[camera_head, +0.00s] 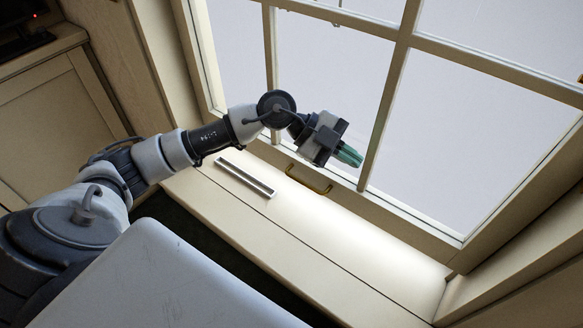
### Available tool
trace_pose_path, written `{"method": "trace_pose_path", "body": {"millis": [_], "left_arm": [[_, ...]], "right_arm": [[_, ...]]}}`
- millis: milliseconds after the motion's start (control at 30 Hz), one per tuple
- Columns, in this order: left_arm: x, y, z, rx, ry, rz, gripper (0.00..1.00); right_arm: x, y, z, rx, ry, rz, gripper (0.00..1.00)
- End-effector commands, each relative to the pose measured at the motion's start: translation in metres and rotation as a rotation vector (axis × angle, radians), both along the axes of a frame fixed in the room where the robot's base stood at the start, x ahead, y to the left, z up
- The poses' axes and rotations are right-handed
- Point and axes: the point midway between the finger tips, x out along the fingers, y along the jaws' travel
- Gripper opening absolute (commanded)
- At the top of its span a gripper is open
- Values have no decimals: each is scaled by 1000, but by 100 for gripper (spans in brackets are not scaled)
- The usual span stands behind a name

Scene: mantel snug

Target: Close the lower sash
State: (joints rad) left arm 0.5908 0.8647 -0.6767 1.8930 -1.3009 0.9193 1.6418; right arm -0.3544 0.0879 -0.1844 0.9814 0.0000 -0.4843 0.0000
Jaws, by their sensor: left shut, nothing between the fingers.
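The lower sash (396,82) is a cream-framed window with several panes, tilted in the picture. Its bottom rail runs down to the right, close above the sill (345,237); I cannot tell whether a gap is left between them. A brass handle (309,179) sits on the bottom rail. My left gripper (349,156), with green fingertips, is shut and empty. It appears in front of the lower panes, up and to the right of the handle, apart from it in the picture. Whether it touches the sash is unclear. My right gripper is out of view.
A slotted metal vent (245,177) lies in the sill, left of the handle. A cream cabinet (62,110) stands at the left, with a dark object (22,35) bearing a red light on top. The sill right of the vent is clear.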

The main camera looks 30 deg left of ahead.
Motion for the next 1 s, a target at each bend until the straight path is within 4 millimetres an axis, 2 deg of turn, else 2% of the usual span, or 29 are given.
{"method": "trace_pose_path", "body": {"millis": [33, 200, 300, 400, 567, 1000], "left_arm": [[7, 27, -6, 149, 52, 6, 0], [14, 112, -19, 540, 256, 118, 0], [14, 148, -17, 680, 341, 196, 0], [13, 168, -15, 754, 390, 249, 0], [12, 173, -25, 783, 414, 266, 0], [15, 146, -111, 778, 410, 262, 0]], "right_arm": [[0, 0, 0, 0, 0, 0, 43], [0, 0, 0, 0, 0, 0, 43], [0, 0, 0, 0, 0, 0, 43], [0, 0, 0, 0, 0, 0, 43], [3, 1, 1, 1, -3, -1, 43], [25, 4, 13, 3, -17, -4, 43]]}}
